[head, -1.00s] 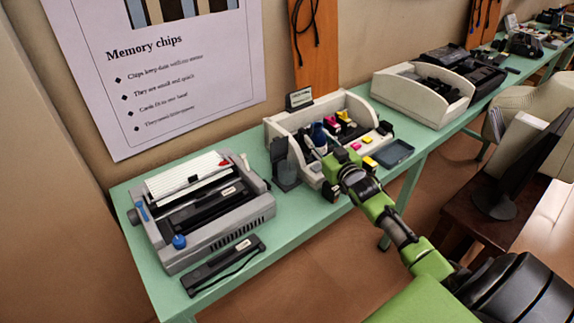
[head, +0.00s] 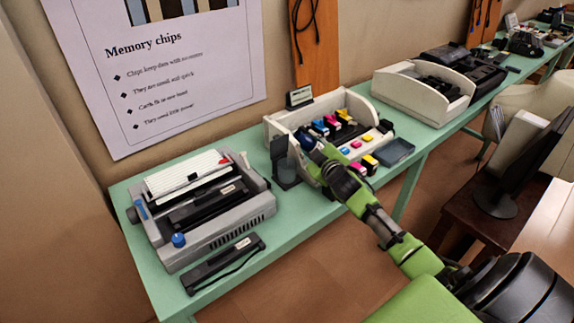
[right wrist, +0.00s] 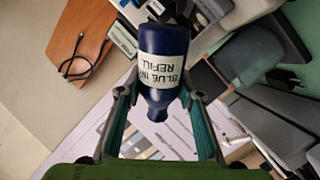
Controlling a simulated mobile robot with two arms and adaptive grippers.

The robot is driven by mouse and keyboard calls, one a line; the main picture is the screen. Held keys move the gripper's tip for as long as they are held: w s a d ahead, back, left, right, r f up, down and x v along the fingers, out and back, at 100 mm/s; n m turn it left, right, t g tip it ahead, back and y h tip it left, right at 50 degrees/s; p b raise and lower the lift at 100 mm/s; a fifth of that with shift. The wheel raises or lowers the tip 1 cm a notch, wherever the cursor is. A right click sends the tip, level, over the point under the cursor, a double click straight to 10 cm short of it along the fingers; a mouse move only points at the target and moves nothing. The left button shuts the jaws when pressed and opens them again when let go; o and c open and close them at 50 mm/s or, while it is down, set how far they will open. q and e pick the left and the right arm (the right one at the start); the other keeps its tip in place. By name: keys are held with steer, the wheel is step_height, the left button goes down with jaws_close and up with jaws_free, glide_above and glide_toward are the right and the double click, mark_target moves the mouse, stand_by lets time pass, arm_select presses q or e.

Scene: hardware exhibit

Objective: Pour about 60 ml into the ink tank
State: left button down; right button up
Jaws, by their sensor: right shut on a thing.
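My right gripper (head: 312,153) is shut on a dark blue bottle (head: 304,137) over the left part of the open white printer (head: 350,97). In the right wrist view the bottle (right wrist: 165,45), labelled "BLUE INK REFILL", sits between the two fingers (right wrist: 160,88). Its label reads upside down there, and its neck points to the picture's bottom. Inside the printer stand a blue tank (head: 320,127), a magenta one (head: 331,121) and a yellow-and-black one (head: 344,116). I cannot tell whether liquid flows; the bottle's mouth is hidden in the head view. My left gripper is out of view.
A dark grey upright stand (head: 284,165) is close left of the printer. A small blue-grey tray (head: 396,152) and a yellow cartridge (head: 370,163) lie at its front right. A grey typewriter-like machine (head: 205,215) stands left; a beige case (head: 425,95) stands right.

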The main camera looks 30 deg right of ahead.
steer(key=shift+d+f+n, duration=0.1)
steer(key=shift+f+n, duration=0.15)
steer(key=shift+n, duration=0.55)
steer(key=shift+d+f+n+g+h+b, duration=0.1)
steer(key=shift+f+n+g+h+b, duration=0.3)
steer(key=shift+f+n+b, duration=0.3)
steer(key=shift+r+n+p, duration=0.3)
steer(key=shift+r+p, duration=0.15)
steer(key=shift+r, duration=0.05)
steer(key=shift+s+r+n, duration=0.1)
steer(key=shift+r+n, duration=0.1)
steer(key=shift+n, duration=0.2)
steer(key=shift+f+n, duration=0.2)
steer(key=shift+n, duration=0.1)
steer(key=shift+w+a+f+n+g+h+p, duration=0.2)
steer(key=shift+a+n+g+h+p, duration=0.2)
steer(key=shift+p, duration=0.05)
steer(key=shift+r+p, duration=0.15)
steer(key=shift+p, duration=0.15)
steer(key=shift+s+d+n, duration=0.3)
steer(key=shift+d, duration=0.15)
